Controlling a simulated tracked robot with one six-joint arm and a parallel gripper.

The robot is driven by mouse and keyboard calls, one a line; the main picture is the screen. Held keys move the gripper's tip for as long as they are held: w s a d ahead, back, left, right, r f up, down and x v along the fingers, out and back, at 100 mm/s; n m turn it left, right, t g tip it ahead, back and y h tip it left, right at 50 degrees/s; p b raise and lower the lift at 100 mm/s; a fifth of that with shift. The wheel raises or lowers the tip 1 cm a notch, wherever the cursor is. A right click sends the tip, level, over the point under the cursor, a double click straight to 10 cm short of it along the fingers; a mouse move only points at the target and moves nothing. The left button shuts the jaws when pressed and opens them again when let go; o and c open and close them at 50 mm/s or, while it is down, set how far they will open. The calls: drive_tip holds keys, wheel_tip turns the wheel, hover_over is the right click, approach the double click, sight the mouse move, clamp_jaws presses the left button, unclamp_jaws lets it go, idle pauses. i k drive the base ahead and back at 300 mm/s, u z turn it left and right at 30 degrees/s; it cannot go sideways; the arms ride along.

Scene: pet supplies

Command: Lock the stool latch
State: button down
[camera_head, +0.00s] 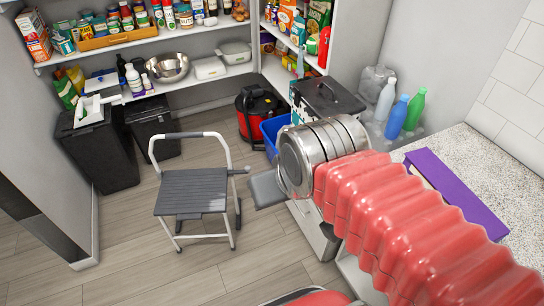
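A folding step stool (193,190) with a dark grey ribbed step and a white tubular frame stands upright on the wood floor, left of centre. A small grey bar (240,171) juts out at the right side of its step; I cannot tell whether this is the latch. My arm comes in from the lower right, with red bellows and a metal wrist. A grey part of my gripper (266,190) shows below and left of the wrist, to the right of the stool and apparently apart from it. The wrist hides the rest, and its opening is not visible.
Black bins (104,155) stand left behind the stool. A red and black vacuum (258,115) and a blue bin (275,132) stand behind it on the right. Stocked shelves (210,83) line the back. A counter (465,160) is at right. Floor in front of the stool is clear.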

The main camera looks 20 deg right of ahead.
sight(247, 169)
drive_tip(key=i, duration=1.2)
drive_tip(key=u, duration=0.65)
